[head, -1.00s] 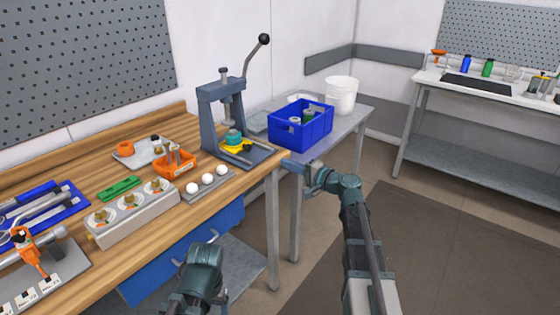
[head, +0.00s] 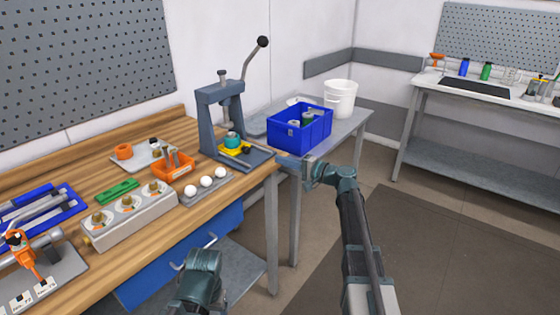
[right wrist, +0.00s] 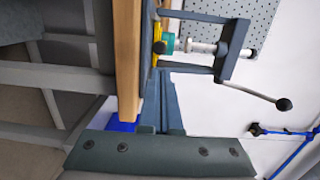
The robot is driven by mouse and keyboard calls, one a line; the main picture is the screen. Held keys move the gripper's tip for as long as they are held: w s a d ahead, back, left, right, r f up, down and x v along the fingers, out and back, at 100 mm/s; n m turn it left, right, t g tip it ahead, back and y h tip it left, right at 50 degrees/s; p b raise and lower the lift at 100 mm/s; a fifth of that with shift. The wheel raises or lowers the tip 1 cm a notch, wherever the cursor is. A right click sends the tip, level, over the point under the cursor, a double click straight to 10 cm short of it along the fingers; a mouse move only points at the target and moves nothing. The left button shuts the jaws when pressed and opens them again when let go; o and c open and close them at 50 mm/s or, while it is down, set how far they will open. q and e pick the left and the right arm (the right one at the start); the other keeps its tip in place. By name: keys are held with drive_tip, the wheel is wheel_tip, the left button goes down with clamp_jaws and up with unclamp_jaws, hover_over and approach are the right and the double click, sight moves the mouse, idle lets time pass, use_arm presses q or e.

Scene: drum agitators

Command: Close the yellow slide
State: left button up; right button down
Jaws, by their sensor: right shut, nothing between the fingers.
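The yellow slide (head: 236,152) sits at the base of the grey-blue lever press (head: 222,115) on the wooden bench, under a teal round part (head: 232,140). A black piece lies at its front right. The slide also shows as a thin yellow strip in the right wrist view (right wrist: 156,50), partly hidden by the bench edge. My right gripper (head: 279,159) is shut and empty, just off the bench's right corner near the press base, apart from the slide. In the right wrist view its fingers (right wrist: 162,98) point toward the press.
A blue crate (head: 302,128) with several items and a white bucket (head: 341,98) stand on the grey side table. White balls in a holder (head: 206,182) and an orange bin (head: 174,168) sit left of the press. Open floor lies right of my right arm.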

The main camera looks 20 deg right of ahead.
sight(249, 150)
drive_tip(key=x, duration=1.1)
drive_tip(key=shift+w, duration=0.15)
